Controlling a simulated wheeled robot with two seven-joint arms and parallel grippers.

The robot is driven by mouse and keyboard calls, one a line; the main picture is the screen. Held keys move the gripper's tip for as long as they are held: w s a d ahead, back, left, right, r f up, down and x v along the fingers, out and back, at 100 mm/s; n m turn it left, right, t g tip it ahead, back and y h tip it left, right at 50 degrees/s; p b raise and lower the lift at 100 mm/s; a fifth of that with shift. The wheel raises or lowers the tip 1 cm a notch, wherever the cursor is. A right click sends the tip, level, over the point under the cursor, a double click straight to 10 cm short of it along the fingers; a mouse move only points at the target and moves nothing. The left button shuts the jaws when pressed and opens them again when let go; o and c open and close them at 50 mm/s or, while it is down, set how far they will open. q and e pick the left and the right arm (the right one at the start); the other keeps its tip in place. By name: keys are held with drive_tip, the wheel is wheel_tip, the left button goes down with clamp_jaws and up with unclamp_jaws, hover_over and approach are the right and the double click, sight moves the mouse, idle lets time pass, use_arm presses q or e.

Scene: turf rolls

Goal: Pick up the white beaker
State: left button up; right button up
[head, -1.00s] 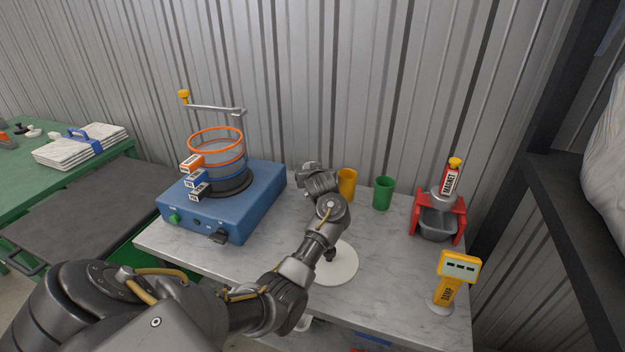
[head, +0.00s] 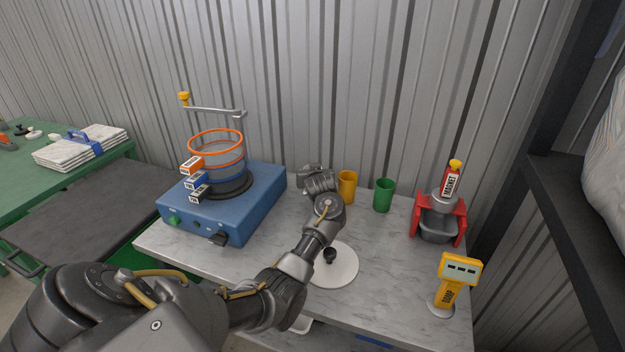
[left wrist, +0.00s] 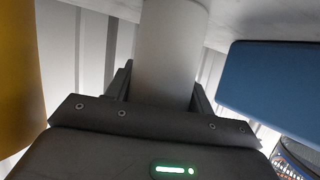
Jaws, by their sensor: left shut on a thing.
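The white beaker (left wrist: 170,50) shows in the left wrist view as a plain white cylinder between the two dark fingers. My left gripper (left wrist: 164,88) is shut on it. In the head view my left gripper (head: 316,179) is at the back of the marble-topped table, between the blue machine and the yellow cup, and it hides the beaker. I cannot tell whether the beaker touches the table. My right gripper is in neither view.
A yellow cup (head: 347,187) stands close right of the gripper, then a green cup (head: 383,195). A blue sieve machine (head: 222,212) stands left. A white disc (head: 338,270) lies under my forearm. A red stand (head: 439,222) and yellow meter (head: 453,284) are right.

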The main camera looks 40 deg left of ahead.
use_arm(q)
wheel_tip(320, 180, up, 10)
drive_tip(key=shift+f, duration=0.1)
drive_tip(key=shift+w+d+r, duration=0.15)
drive_tip(key=shift+d+r, duration=0.1)
drive_tip(key=shift+r, duration=0.1)
drive_tip(key=d+r+m+t+h, duration=0.2)
drive_tip(key=d+r+m+h, duration=0.1)
drive_tip(key=d, duration=0.5)
drive_tip(key=d+r+m+t+h, duration=0.2)
drive_tip(key=d+r+m, duration=0.15)
drive_tip(key=d, duration=0.35)
drive_tip(key=s+d+m+h, duration=0.3)
drive_tip(key=s+d+h, duration=0.1)
drive_tip(key=s+d, duration=1)
drive_tip(key=shift+d+r+h, duration=0.3)
drive_tip(key=shift+d+h, duration=0.1)
drive_tip(key=shift+d, duration=0.35)
